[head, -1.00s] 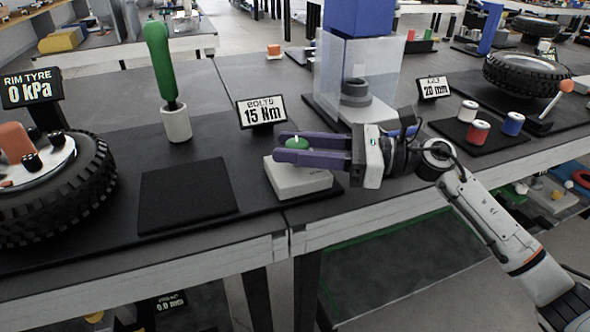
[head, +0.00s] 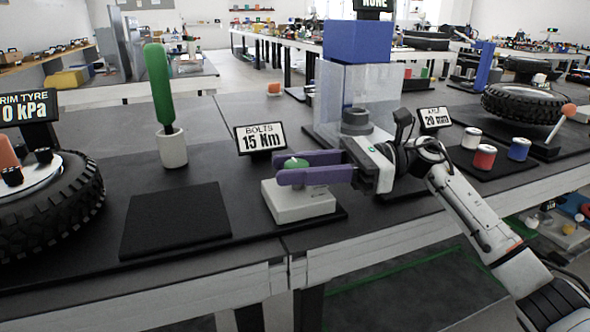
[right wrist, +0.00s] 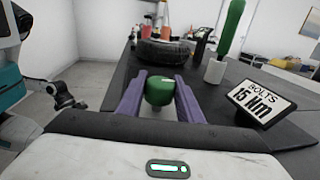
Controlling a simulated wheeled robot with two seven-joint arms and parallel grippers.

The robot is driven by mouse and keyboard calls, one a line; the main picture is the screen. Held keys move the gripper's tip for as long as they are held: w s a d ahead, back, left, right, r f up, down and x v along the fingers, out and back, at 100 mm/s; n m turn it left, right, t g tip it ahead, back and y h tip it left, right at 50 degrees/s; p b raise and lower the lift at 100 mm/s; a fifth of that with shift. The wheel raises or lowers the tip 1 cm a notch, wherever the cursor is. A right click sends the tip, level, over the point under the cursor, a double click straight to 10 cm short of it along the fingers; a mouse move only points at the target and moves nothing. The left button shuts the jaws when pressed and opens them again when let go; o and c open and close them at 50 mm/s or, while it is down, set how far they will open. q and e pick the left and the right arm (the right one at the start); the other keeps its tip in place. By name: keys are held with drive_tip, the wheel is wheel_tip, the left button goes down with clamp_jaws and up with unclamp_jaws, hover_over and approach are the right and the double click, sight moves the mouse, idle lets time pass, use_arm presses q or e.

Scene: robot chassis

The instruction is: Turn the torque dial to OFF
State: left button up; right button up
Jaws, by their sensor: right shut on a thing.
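The green torque dial (head: 296,163) sits on top of a white box (head: 300,203) on the workbench; a small white mark shows on its top. The dial also shows in the right wrist view (right wrist: 159,90). My right gripper (head: 282,171) reaches in from the right with its purple fingers on both sides of the dial, shut on it. The display (head: 260,138) behind the box reads "BOLTS 15 Nm". My left gripper is not in view.
A green-handled tool stands in a white cup (head: 172,148). A clear-walled case with a blue top (head: 357,42) stands behind my right gripper.

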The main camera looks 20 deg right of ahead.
drive_tip(key=o, duration=1)
drive_tip(key=shift+o, duration=0.2)
drive_tip(key=d, duration=0.3)
drive_tip(key=s+d, duration=0.1)
drive_tip(key=d, duration=0.6)
drive_tip(key=shift+s+d+p, duration=0.1)
drive_tip(key=shift+s+p, duration=0.15)
drive_tip(key=shift+p, duration=0.1)
